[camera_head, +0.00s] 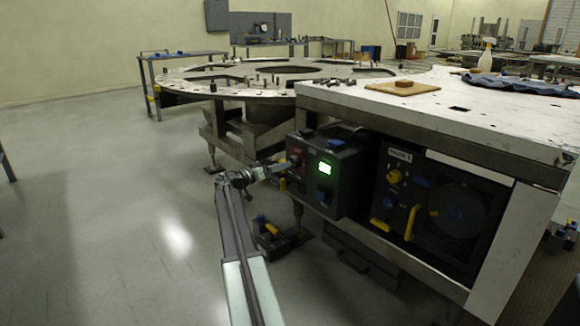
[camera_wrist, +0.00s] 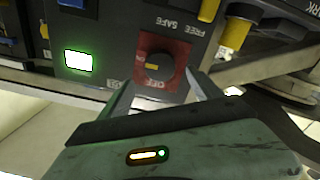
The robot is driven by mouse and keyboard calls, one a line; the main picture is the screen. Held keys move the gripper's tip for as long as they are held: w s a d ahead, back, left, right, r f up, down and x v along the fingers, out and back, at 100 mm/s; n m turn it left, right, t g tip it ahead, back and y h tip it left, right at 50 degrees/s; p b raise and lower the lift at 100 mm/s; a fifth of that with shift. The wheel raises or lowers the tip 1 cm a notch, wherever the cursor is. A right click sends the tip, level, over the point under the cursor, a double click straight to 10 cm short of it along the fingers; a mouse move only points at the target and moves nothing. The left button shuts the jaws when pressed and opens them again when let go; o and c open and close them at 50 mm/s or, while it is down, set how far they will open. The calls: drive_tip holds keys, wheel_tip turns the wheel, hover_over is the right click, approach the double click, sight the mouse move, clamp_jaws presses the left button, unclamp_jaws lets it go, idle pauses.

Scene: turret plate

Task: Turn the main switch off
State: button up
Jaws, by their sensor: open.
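The main switch (camera_wrist: 155,66) is a dark round knob with a yellow mark on a red plate, seen upside down in the wrist view. Lettering beside it reads OFF, and FREE and SAFE stand on the panel near it. It sits on the left face of a dark control box (camera_head: 342,188) in the head view. My gripper (camera_wrist: 157,88) is open, with one finger on each side of the knob's near edge. I cannot tell whether the fingers touch it. In the head view my gripper (camera_head: 285,166) is at the box's left side.
A lit green display (camera_wrist: 78,61) is on the same box, with a blue part near it. A second panel with yellow handles (camera_head: 412,222) is at the right. The large worktable (camera_head: 470,112) overhangs the box. Open floor lies left.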

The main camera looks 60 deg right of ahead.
sight(294, 162)
drive_tip(key=x, duration=0.6)
drive_tip(key=shift+d, duration=0.15)
drive_tip(key=shift+s, duration=0.1)
drive_tip(key=c, duration=1.4)
drive_tip(key=shift+n, duration=0.3)
drive_tip(key=shift+o, duration=0.2)
drive_tip(key=n, duration=0.3)
drive_tip(key=shift+f+n, duration=0.15)
drive_tip(key=shift+n, duration=0.15)
drive_tip(key=n, duration=1.3)
drive_tip(key=shift+f+n+b, duration=0.2)
drive_tip(key=shift+n+b, duration=0.1)
drive_tip(key=shift+b, duration=0.1)
